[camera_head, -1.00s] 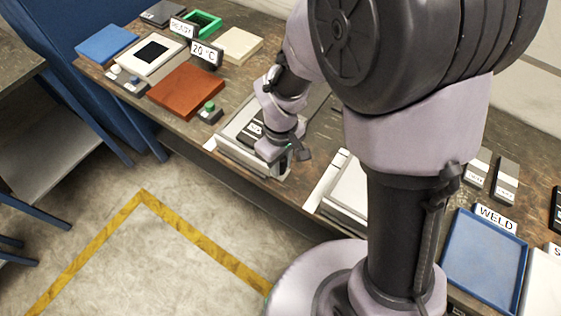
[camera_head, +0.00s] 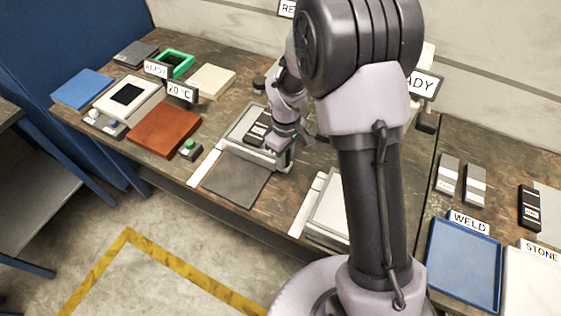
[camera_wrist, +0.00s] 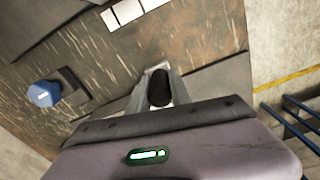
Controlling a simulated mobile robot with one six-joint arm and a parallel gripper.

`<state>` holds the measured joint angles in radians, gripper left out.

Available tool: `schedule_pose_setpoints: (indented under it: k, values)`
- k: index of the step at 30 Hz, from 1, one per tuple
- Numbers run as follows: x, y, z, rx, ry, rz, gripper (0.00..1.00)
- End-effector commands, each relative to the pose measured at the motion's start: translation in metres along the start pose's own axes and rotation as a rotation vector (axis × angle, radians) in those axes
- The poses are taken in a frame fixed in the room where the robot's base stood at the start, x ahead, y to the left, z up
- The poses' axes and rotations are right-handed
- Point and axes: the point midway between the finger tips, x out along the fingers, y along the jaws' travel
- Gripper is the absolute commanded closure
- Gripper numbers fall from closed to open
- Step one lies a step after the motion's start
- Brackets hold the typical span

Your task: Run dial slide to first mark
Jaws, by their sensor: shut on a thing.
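A light-framed slide (camera_head: 238,130) with dark labelled blocks on it sits on the bench, behind a bare dark plate (camera_head: 237,180). A white strip (camera_head: 204,168) runs along the plate's left side. My gripper (camera_head: 283,158) is at the slide's front right corner. In the wrist view my gripper (camera_wrist: 160,92) is shut on a dark rounded knob (camera_wrist: 160,86) between the two fingers. I cannot read any marks, and the dial face cannot be made out. My arm hides part of the slide's right side.
A green button box (camera_head: 190,150) and a red-brown plate (camera_head: 165,129) stand to the left. A pale box (camera_head: 326,220) stands to the right near the front edge. A blue WELD tray (camera_head: 464,265) lies farther right. The wrist view shows a blue knob (camera_wrist: 43,94).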

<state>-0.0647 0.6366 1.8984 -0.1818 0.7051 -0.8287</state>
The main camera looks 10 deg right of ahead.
Motion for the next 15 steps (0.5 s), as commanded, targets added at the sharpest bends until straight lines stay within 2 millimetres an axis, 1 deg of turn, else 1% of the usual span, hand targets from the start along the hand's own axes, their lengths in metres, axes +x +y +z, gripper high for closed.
schedule_pose_setpoints:
  k: [5,6,9,15]
  values:
    - [-0.0013,0.0004,-0.0018,-0.001,0.005,0.003,1.0]
    - [-0.0012,0.0003,-0.0018,-0.001,0.005,0.003,0.71]
    - [-0.0009,0.0,-0.0014,-0.001,0.004,0.002,0.53]
    - [-0.0004,-0.0004,-0.0007,0.0,0.002,0.001,0.53]
